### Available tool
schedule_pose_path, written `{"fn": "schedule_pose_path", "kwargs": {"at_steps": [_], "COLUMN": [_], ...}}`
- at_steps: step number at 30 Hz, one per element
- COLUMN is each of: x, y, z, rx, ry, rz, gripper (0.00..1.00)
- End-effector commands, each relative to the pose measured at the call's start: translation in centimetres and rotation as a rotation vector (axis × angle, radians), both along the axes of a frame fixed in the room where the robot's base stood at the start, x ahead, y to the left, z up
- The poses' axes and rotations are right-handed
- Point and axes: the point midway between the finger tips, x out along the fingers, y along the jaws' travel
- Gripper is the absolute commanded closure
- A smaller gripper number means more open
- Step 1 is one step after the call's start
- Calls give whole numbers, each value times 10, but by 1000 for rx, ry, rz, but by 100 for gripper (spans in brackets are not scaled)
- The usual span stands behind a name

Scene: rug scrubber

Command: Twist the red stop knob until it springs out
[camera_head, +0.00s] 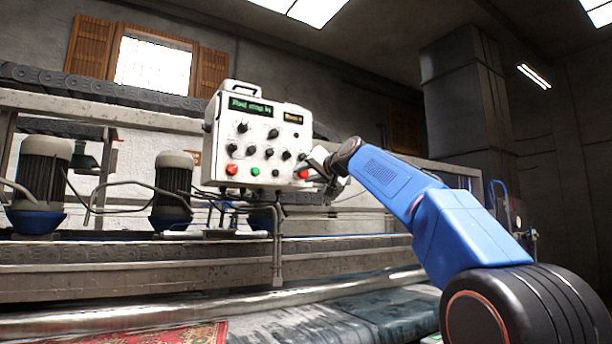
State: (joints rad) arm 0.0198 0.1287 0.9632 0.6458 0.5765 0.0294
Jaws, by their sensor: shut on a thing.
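A white control box (225,150) with several black knobs, two small displays and coloured buttons stands on a post in the middle of the view. The red stop knob (304,174) sits at the lower right corner of its front face. My gripper (312,172) reaches in from the right and is shut on the red stop knob. The fingers partly cover the knob, so its right side and how far it stands out are hidden.
A red button (232,170) and a green button (255,171) are on the same panel. Two motors (172,185) (42,180) with cables stand left of the box. Rails run behind and below. A patterned rug (165,336) lies at the bottom.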

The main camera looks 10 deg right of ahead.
Motion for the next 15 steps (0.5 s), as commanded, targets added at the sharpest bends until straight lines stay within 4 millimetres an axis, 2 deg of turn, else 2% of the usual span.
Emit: {"fn": "schedule_pose_path", "kwargs": {"at_steps": [6,15], "x": [0,0], "y": [0,0], "z": [0,1], "rx": [148,279], "ry": [48,90], "rz": [0,-1], "gripper": [91,91]}}
